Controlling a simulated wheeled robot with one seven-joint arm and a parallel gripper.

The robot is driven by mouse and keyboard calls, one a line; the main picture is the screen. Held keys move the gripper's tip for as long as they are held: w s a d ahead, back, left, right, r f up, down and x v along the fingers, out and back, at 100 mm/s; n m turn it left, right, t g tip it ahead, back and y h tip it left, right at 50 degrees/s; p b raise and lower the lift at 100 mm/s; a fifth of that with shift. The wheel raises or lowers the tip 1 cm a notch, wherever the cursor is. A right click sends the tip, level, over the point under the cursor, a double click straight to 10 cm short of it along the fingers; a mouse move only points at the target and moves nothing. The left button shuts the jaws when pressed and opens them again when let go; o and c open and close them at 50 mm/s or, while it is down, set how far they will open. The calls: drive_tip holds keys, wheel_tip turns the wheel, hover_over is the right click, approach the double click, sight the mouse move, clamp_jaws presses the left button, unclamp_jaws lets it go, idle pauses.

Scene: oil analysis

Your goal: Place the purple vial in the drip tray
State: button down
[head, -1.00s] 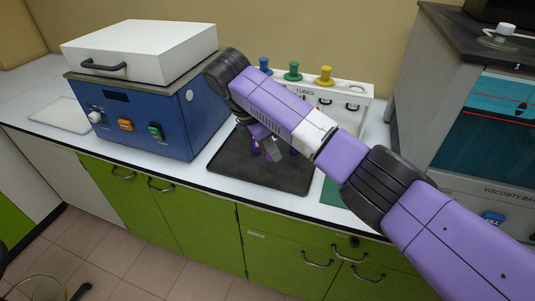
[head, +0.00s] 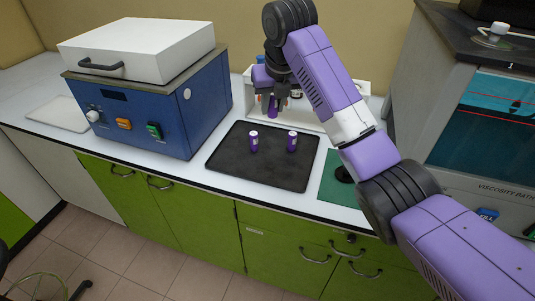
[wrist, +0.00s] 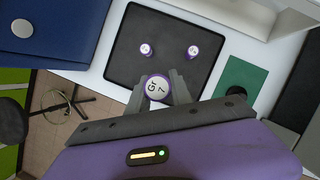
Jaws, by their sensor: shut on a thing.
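My gripper (head: 276,98) is shut on a purple vial (head: 272,108). The vial's white cap, marked "Gr 7", shows between the fingers in the wrist view (wrist: 158,88). The gripper points down in front of the tube rack, near the tray's back edge in the head view. The black drip tray (head: 235,172) lies on the white counter. Two purple vials stand upright in it, one on the left (head: 254,142) and one on the right (head: 292,142). Both also show in the wrist view, left (wrist: 145,50) and right (wrist: 193,51).
The white tube rack (head: 330,118) stands behind the tray, partly hidden by my arm. A blue machine (head: 140,115) is left of the tray. A green mat (head: 335,180) with a black round thing lies to its right. The front of the tray is clear.

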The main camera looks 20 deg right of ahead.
sight(270, 164)
wheel_tip(270, 164, down, 19)
drive_tip(key=shift+f+p, duration=0.2)
drive_tip(key=shift+p, duration=0.8)
drive_tip(key=shift+f, duration=0.1)
drive_tip(key=c, duration=1.1)
unclamp_jaws()
drive_tip(key=shift+c, duration=0.2)
drive_tip(key=v, duration=1.2)
drive_tip(key=shift+b, duration=0.3)
